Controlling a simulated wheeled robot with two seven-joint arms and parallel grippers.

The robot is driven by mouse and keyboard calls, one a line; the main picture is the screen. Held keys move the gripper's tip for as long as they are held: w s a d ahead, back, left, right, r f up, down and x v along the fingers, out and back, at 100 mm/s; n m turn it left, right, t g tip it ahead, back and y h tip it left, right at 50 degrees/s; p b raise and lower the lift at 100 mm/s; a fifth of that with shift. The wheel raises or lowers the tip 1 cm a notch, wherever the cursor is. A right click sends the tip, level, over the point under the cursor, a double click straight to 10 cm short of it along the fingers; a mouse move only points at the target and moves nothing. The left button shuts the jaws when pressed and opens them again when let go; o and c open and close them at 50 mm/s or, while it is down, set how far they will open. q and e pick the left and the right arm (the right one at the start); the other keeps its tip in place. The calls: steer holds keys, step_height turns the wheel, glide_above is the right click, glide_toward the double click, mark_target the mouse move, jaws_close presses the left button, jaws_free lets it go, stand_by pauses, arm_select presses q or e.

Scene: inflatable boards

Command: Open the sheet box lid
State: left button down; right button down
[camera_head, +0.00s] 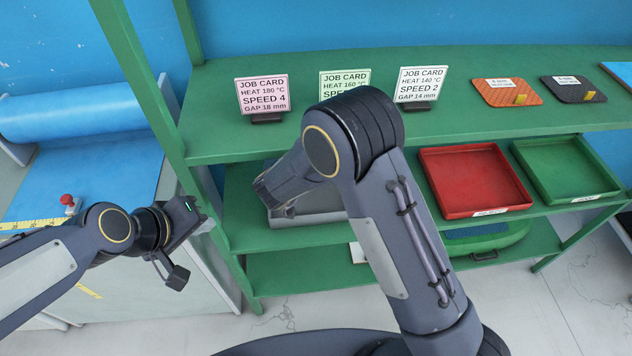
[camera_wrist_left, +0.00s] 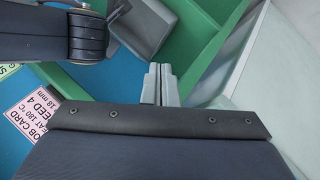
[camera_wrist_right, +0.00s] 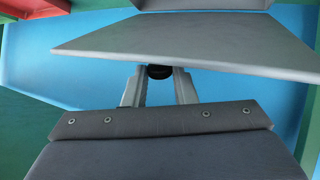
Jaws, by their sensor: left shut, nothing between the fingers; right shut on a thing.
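The grey sheet box (camera_head: 308,219) sits on the middle shelf, largely hidden behind my right arm in the head view. In the right wrist view a flat grey panel, seemingly its lid (camera_wrist_right: 190,45), spans the picture above the fingers. My right gripper (camera_wrist_right: 159,84) is shut on a small dark knob (camera_wrist_right: 160,71) at the panel's near edge. How far the lid is raised I cannot tell. My left gripper (camera_head: 207,227) is shut and empty, left of the box by the shelf's left end; its fingers show together in the left wrist view (camera_wrist_left: 160,84).
Three job cards (camera_head: 262,94) stand on the top shelf (camera_head: 330,72), with orange (camera_head: 507,92) and dark sample boards (camera_head: 574,89) on the right. A red tray (camera_head: 474,178) and a green tray (camera_head: 566,168) lie right of my arm. A green shelf post (camera_head: 150,85) stands near my left gripper.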

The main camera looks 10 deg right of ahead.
arm_select(q)
steer(key=w+d+f+n, duration=0.7)
steer(key=w+d+f, duration=0.1)
steer(key=f, duration=0.4)
steer(key=s+d+f+n, duration=0.2)
steer(key=d+f+n, duration=0.6)
steer(key=f, duration=0.4)
steer(key=w+d+r+n+t+y, duration=0.25)
steer(key=d+r+n+t, duration=0.55)
steer(key=n, duration=0.5)
steer(key=w+n+y, duration=0.2)
steer(key=w, duration=0.9)
steer(key=shift+a+f+n, duration=0.3)
steer(key=shift+a+n, duration=0.05)
steer(key=shift+n, duration=0.05)
